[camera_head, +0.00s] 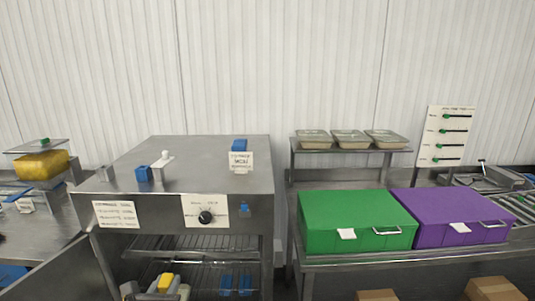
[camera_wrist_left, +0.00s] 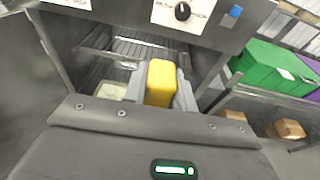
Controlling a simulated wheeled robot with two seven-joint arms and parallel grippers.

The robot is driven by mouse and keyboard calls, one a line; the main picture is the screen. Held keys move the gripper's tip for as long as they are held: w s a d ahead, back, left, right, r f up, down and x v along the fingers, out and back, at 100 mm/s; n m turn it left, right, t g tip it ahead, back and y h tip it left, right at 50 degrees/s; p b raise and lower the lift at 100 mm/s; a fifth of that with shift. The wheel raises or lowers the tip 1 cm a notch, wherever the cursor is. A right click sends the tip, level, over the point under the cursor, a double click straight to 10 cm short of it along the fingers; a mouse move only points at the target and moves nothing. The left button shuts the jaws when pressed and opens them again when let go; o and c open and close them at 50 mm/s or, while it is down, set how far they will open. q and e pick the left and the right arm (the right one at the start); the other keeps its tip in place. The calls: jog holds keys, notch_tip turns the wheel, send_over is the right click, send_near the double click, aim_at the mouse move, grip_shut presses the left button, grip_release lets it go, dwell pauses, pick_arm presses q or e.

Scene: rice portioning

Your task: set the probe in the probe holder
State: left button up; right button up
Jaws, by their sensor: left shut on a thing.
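My left gripper (camera_head: 166,284) is low in front of the open steel cabinet. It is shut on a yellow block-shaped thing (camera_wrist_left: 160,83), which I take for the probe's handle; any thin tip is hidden. Its grey fingers show on both sides of the yellow thing in the left wrist view. I cannot tell for sure which thing is the probe holder. Small blue blocks sit on the cabinet top (camera_head: 143,173) and behind the sign (camera_head: 239,145), and a blue piece (camera_head: 244,210) is on the cabinet front beside the dial. My right gripper is not in view.
The steel cabinet (camera_head: 205,170) has wire shelves (camera_head: 190,245) inside and its door (camera_head: 65,270) stands open at left. A green box (camera_head: 340,210) and a purple box (camera_head: 450,205) stand on the right table. Three trays (camera_head: 350,137) sit on a raised shelf behind.

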pick_arm(q)
jog(key=s+d+r, duration=0.3)
jog(key=s, duration=0.3)
notch_tip(320, 180, down, 8)
jog(key=b, duration=0.7)
jog(key=shift+w+a+r+h, duration=0.15)
jog(key=shift+a+h, duration=0.1)
jog(key=shift+h, duration=0.05)
jog(key=shift+a, duration=0.1)
